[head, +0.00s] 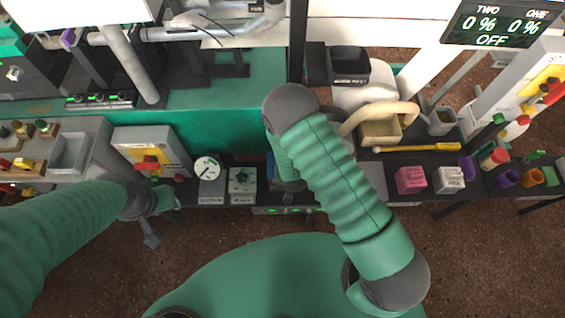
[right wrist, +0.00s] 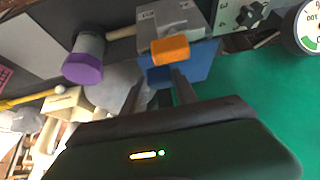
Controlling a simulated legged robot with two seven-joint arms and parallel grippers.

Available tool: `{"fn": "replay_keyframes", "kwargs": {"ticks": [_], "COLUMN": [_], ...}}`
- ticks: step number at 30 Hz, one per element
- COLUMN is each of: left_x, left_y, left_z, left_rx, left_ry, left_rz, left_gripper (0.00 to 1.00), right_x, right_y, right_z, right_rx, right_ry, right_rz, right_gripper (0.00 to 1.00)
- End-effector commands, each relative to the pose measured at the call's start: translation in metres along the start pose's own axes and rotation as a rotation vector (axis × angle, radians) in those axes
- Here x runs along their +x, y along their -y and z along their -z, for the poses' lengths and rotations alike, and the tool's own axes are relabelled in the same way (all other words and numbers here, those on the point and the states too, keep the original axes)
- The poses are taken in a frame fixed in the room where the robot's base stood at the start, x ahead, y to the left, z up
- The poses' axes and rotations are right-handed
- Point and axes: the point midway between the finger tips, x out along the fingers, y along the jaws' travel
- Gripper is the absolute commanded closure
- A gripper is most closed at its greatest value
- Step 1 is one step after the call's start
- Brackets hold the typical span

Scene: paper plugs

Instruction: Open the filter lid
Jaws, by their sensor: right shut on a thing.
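My right gripper (right wrist: 158,76) shows in the right wrist view with its dark fingers closed in around a small coloured piece. An orange block (right wrist: 170,50) is at the fingertips, with a blue panel (right wrist: 200,62) just behind it. The block seems to be what the fingers hold, but the contact is partly hidden. I cannot tell for certain which part is the filter lid. In the head view my right arm covers the right gripper and the spot it works on. My left gripper (head: 155,222) hangs over the left front bench edge, touching nothing visible; its jaw opening is unclear.
A purple-capped grey cylinder (right wrist: 85,62) and a grey box (right wrist: 170,20) stand close to the right gripper. A dial unit (head: 208,170) and a knob box (head: 242,181) sit left of my right arm. Pink (head: 410,180) and white (head: 448,180) boxes stand to the right.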

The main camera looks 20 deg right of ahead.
Motion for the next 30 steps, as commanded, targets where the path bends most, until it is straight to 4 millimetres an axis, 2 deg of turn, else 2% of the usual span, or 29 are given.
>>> {"fn": "replay_keyframes", "kwargs": {"ticks": [1,10,18,30], "left_x": [-0.004,-0.003,-0.012,-0.015], "left_y": [0.0,0.0,0.0,0.0], "left_z": [0.001,0.001,0.003,0.003], "left_rx": [0.0,0.0,0.0,0.0], "left_ry": [0.0,0.0,0.0,0.0], "left_rz": [0.0,0.0,0.0,0.0], "left_gripper": [0.64,0.64,0.64,0.64], "right_x": [-0.003,-0.002,-0.007,-0.008], "right_y": [0.0,0.0,0.0,0.0], "right_z": [0.007,0.009,0.025,0.03], "right_rx": [0.002,0.003,0.004,0.004], "right_ry": [-0.011,-0.012,-0.016,-0.016], "right_rz": [0.001,0.001,0.001,0.001], "right_gripper": [0.95,0.95,0.95,0.95]}}
